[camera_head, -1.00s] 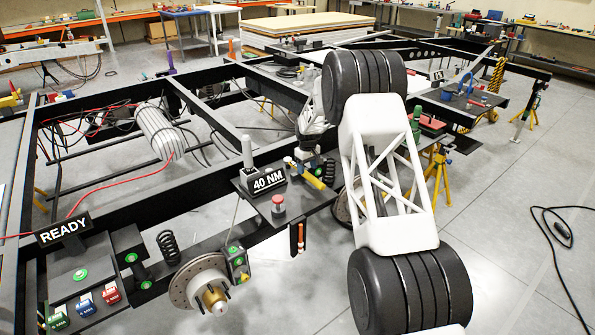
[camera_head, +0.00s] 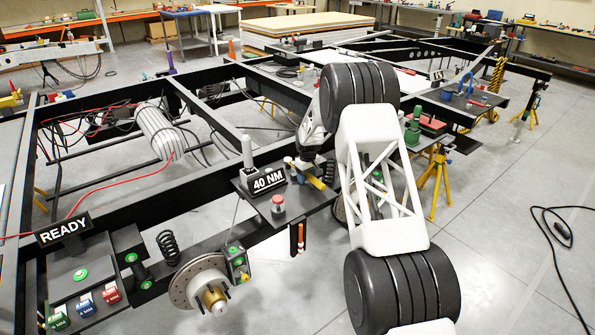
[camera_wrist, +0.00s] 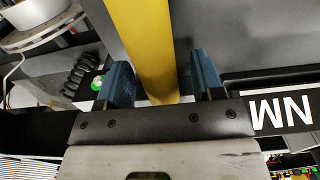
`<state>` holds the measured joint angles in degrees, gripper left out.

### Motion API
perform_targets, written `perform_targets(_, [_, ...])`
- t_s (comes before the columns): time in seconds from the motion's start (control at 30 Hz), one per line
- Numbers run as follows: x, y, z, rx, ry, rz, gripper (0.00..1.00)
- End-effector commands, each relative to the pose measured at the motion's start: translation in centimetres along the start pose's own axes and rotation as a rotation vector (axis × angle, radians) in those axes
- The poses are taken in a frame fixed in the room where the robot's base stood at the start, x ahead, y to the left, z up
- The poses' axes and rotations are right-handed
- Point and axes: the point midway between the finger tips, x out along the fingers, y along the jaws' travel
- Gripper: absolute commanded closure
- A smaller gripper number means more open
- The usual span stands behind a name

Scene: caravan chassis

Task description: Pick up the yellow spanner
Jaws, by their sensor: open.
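The yellow spanner (camera_wrist: 143,45) runs through the wrist view from the top edge down between my fingers. In the head view a short yellow piece of it (camera_head: 318,184) shows on the small dark shelf (camera_head: 318,203), beside the 40 NM sign; the rest is hidden by my gripper. My gripper (camera_wrist: 163,78) is open, with one blue finger on each side of the spanner. A gap shows between the spanner and each finger. In the head view my gripper (camera_head: 304,168) is low over the shelf.
The 40 NM sign (camera_head: 268,180) stands close left of my gripper, with a grey upright cylinder (camera_head: 247,152) behind it. A red-topped button (camera_head: 278,204) is at the shelf's front. Black chassis rails lie around the shelf.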

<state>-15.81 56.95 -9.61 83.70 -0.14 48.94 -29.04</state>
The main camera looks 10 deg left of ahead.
Motion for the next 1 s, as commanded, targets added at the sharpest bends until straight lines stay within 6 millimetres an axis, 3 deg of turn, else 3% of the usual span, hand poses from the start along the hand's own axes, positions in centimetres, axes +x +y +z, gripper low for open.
perform_targets(0.37, [-0.01,0.00,0.00,0.000,0.000,0.000,0.40])
perform_targets(0.73, [-0.01,0.01,0.00,0.000,0.000,0.000,0.97])
perform_targets(1.0, [-0.12,0.03,-0.04,0.000,0.001,0.001,1.00])
